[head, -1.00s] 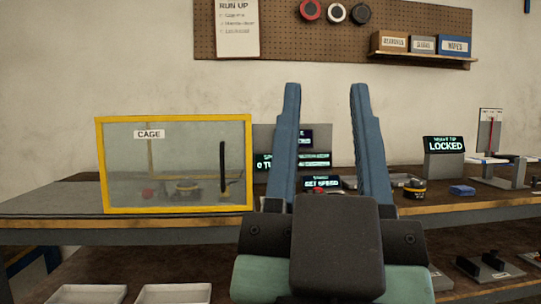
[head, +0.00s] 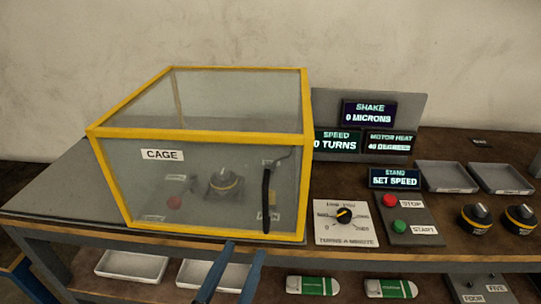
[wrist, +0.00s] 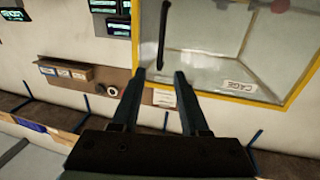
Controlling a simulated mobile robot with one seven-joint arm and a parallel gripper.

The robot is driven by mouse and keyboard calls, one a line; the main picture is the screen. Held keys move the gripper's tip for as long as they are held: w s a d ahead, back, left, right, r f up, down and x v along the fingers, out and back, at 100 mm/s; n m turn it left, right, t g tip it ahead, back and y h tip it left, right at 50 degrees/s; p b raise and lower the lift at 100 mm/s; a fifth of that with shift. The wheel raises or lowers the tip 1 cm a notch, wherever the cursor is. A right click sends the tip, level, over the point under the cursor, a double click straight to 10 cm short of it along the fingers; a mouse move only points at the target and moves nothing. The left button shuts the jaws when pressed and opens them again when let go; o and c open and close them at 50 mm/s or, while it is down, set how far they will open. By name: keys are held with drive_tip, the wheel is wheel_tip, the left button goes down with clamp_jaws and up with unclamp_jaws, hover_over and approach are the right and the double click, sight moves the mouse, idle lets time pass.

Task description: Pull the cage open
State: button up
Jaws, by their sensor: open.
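The cage (head: 118,180) is a clear box with a yellow frame and a CAGE label. It stands shut on the bench at the left of the head view, and shows in the wrist view (wrist: 225,93), where the picture is turned over. Its black upright handle (head: 266,200) is on the front face near the right edge; it also shows in the wrist view (wrist: 163,35). My gripper (head: 244,247) is open and empty, low in front of the cage. In the wrist view my gripper (wrist: 160,72) has its blue fingertips just short of the handle, apart from it.
White trays (head: 130,264) and green-labelled items (head: 312,286) lie below the bench top.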

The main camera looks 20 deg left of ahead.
sight(264, 205)
drive_tip(key=w+p, duration=0.1)
drive_tip(key=w, duration=0.7)
drive_tip(key=w+a+p, duration=0.1)
drive_tip(key=w, duration=0.3)
drive_tip(key=shift+w+p, duration=0.3)
drive_tip(key=shift+p, duration=0.05)
clamp_jaws()
idle(1.0)
